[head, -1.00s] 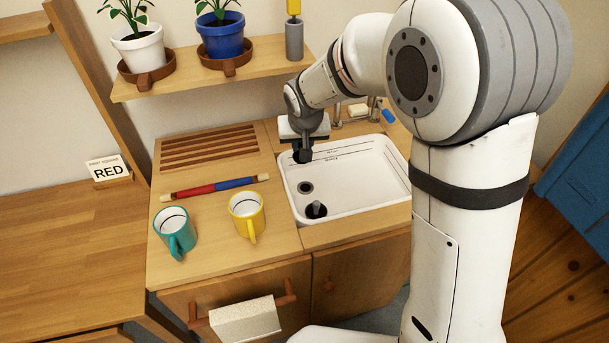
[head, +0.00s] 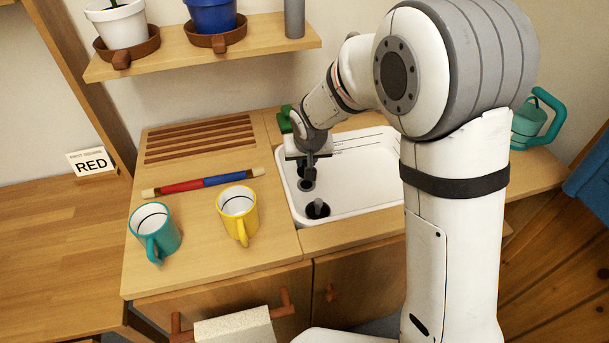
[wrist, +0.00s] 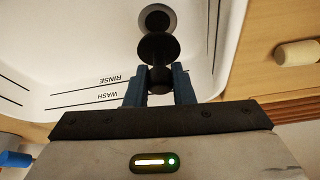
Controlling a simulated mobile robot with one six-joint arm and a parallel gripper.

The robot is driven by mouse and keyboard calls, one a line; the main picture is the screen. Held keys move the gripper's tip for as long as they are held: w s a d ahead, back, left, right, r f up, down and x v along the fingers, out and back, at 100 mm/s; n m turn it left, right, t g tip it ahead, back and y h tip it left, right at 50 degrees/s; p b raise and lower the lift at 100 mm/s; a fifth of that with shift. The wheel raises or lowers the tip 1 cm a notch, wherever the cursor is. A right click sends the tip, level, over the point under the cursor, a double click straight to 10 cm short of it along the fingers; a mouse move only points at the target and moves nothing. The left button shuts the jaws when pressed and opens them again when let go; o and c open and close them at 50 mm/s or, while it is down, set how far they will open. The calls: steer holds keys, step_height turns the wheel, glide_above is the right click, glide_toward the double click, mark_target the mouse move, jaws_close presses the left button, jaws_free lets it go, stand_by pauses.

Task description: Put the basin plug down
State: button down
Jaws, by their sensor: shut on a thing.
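My gripper (head: 309,172) is low inside the white basin (head: 368,178), near its left side. In the wrist view its two blue fingers (wrist: 160,88) are shut on the round knob of the black basin plug (wrist: 159,47). The plug's disc points away from the fingers, toward the drain hole (wrist: 155,19), and overlaps its edge in the picture. I cannot tell whether they touch.
A yellow mug (head: 237,214), a teal mug (head: 153,232) and a red-and-blue stick (head: 203,184) are on the counter left of the basin. A shelf (head: 200,46) with pots is above. A teal watering can (head: 534,122) stands at the right.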

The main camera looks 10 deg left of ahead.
steer(key=shift+f+b, duration=0.35)
steer(key=shift+f, duration=1.95)
steer(key=shift+s, duration=0.1)
steer(key=shift+f, duration=0.15)
steer(key=c, duration=1.2)
jaws_free()
steer(key=shift+c, duration=0.2)
steer(key=shift+r, duration=0.4)
steer(key=p+v, duration=0.1)
steer(key=v, duration=1)
steer(key=shift+s+r, duration=0.25)
